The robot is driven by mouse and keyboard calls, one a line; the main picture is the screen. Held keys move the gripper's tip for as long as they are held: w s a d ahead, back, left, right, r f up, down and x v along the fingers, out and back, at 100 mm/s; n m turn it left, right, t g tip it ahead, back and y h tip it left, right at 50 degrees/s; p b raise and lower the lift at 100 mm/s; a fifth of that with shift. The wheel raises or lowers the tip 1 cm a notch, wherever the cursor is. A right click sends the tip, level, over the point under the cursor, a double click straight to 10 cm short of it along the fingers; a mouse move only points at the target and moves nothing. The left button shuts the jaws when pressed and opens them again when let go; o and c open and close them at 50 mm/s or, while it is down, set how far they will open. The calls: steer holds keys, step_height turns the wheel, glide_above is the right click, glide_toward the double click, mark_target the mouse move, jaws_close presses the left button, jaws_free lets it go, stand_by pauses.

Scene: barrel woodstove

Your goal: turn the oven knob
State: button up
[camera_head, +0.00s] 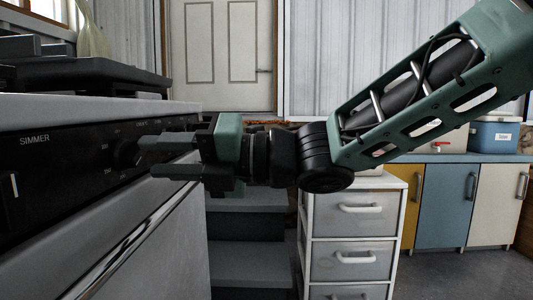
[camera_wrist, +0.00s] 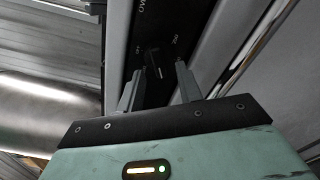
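The oven knob (camera_head: 125,153) is a dark round knob on the stove's black control panel (camera_head: 65,160), with small markings around it. In the wrist view the knob (camera_wrist: 153,64) shows with a raised grip bar, near the cut-off letters "OV" and the marking "250". My gripper (camera_head: 148,157) is open and faces the panel, its fingertips close to the knob. In the wrist view my gripper (camera_wrist: 158,69) has one finger on each side of the knob with visible gaps. Whether a fingertip touches it cannot be told.
Another control (camera_head: 14,186) sits at the left below "SIMMER". Black burner grates (camera_head: 80,75) lie on the stove top. The oven door handle (camera_head: 125,245) runs below the panel. A white drawer unit (camera_head: 352,225) stands under my arm, with blue and cream cabinets (camera_head: 445,205) farther right.

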steer(key=s+d+p, duration=0.1)
steer(key=d+p, duration=0.2)
steer(key=d, duration=1.2)
steer(key=shift+d+p, duration=0.15)
steer(key=shift+p, duration=0.15)
steer(key=shift+s, duration=0.1)
steer(key=w+d+f+m+t+h+p, duration=0.15)
steer(key=f+m+t+h, duration=0.35)
steer(key=m, duration=0.6)
steer(key=w+d+f+m+t+h+p, duration=0.1)
steer(key=w+d+f+m+t+h, duration=0.1)
steer(key=f+m+h, duration=0.65)
steer(key=s+d+f+m+g+h+p, duration=0.1)
steer(key=s+d+f+m+g+h, duration=0.2)
steer(key=s+m, duration=0.5)
steer(key=s+d+f+m+g+h+p, duration=0.15)
steer(key=s+d+m+g, duration=0.35)
steer(key=s, duration=0.6)
step_height(320, 180, up, 37)
steer(key=a+m+p, duration=0.1)
steer(key=p, duration=3.6)
steer(key=shift+a+y, duration=0.25)
steer(key=shift+y, duration=0.05)
